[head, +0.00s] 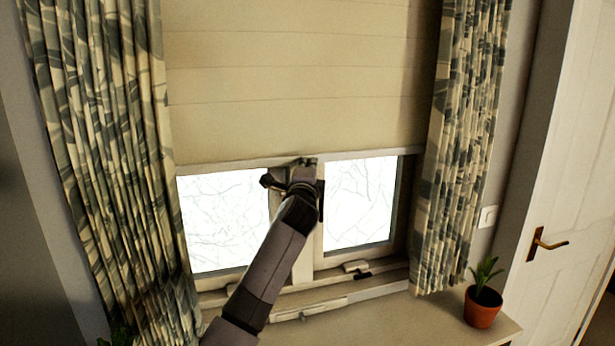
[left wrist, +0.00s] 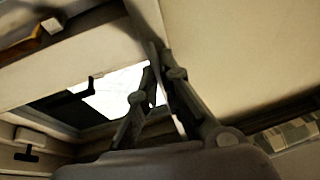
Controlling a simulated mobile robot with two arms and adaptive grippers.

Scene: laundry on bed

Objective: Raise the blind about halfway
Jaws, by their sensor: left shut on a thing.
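The cream blind (head: 300,80) hangs in front of the window and covers its upper part. Its bottom edge sits partway down, with bare window panes below it. My left gripper (head: 308,163) is at the middle of that bottom edge, shut on it. In the left wrist view, the fingers of my left gripper (left wrist: 162,80) close on the edge of the blind (left wrist: 235,60), which spreads out to the right. My left arm hides part of the window's middle post. My right gripper is not in view.
Patterned curtains hang on the left (head: 100,150) and right (head: 460,150) of the window. A potted plant (head: 482,307) stands on the sill's right end (head: 400,325). A white door (head: 560,180) is at the far right. Window handles show on the lower frame.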

